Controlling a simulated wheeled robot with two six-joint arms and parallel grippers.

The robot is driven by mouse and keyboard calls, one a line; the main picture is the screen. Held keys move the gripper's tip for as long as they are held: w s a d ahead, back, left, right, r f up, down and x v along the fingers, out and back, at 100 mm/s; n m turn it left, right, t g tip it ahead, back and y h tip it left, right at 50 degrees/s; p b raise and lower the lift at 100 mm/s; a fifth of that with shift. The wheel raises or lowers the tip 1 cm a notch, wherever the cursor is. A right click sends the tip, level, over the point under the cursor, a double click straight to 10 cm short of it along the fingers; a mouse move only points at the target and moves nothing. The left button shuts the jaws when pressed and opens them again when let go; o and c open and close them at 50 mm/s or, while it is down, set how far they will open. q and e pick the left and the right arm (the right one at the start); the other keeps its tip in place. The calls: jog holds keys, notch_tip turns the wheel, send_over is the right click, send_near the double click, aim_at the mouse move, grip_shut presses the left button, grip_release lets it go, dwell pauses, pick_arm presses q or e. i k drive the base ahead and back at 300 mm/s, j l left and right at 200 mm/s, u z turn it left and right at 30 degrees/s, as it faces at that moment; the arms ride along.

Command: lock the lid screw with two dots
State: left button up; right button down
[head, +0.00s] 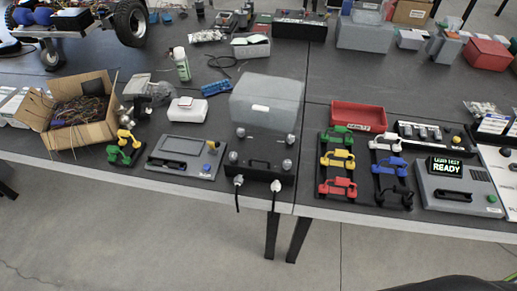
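A dark box (262,168) stands at the front edge of the table, just left of the seam between two tabletops. A grey translucent lid or cover (268,100) with a small white label rises at its back. Several round silver knobs, which look like the lid screws, sit near its corners: back left (241,132), back right (290,139), front left (233,156) and front right (287,164). Dot marks on them are too small to make out, so I cannot tell which has two. Neither of my grippers is in view.
Two plugs (276,186) with cables hang at the box's front. A grey panel device (185,146) stands left of it. Racks of coloured handles (337,158), a red bin (358,115) and a console reading "READY" (447,168) stand right. An open cardboard carton (75,136) is far left.

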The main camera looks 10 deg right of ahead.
aim_at(287, 164)
jog(key=z, duration=0.45)
jog(key=k+z, duration=0.15)
jog(key=z, duration=0.25)
jog(key=k+z, duration=0.15)
jog(key=z, duration=0.25)
jog(key=k+z, duration=0.15)
jog(key=z, duration=0.25)
